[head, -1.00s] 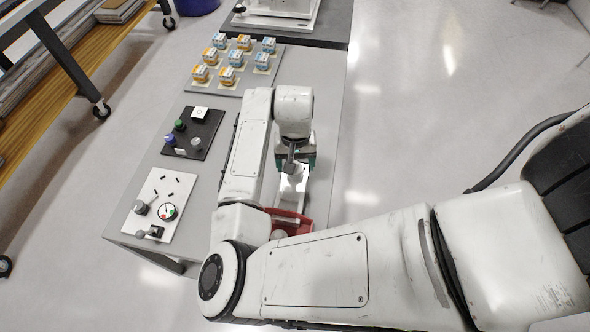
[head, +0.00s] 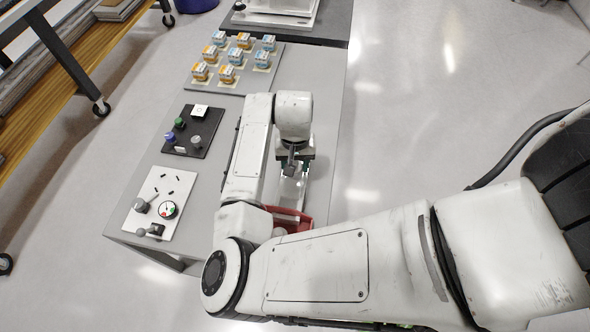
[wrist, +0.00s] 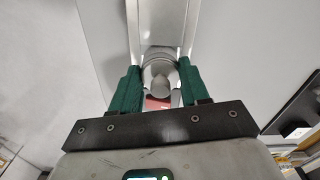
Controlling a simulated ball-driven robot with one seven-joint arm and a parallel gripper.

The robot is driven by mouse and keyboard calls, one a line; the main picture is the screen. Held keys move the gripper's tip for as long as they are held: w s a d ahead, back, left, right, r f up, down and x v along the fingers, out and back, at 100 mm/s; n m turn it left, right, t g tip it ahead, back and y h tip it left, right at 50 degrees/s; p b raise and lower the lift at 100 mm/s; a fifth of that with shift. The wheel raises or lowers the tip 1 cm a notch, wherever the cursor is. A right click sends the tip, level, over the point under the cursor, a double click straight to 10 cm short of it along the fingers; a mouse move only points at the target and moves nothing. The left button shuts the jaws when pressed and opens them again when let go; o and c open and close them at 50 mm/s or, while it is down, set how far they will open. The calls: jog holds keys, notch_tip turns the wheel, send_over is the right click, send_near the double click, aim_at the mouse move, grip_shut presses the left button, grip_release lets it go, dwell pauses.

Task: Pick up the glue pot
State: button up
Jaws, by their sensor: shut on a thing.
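My gripper (wrist: 158,88) has two green fingers, shut on a round, pale grey, shiny thing with a knob-like middle, which I take to be the glue pot (wrist: 158,72). The pot sits between the fingertips in the wrist view. Its lower part is hidden, and I cannot tell whether it touches the surface beneath. In the head view my gripper (head: 296,162) is over the right side of the grey table, mostly covered by my wrist. I cannot make out the pot clearly there.
A red bin (head: 303,219) is at the table's near right, partly behind my arm. A black panel with knobs (head: 210,128) and a white panel with a dial (head: 184,190) lie on the left. Several small boxes stand on a grey board (head: 222,87) farther back.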

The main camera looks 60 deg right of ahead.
jog(key=shift+c, duration=1.4)
jog(key=shift+r, duration=0.15)
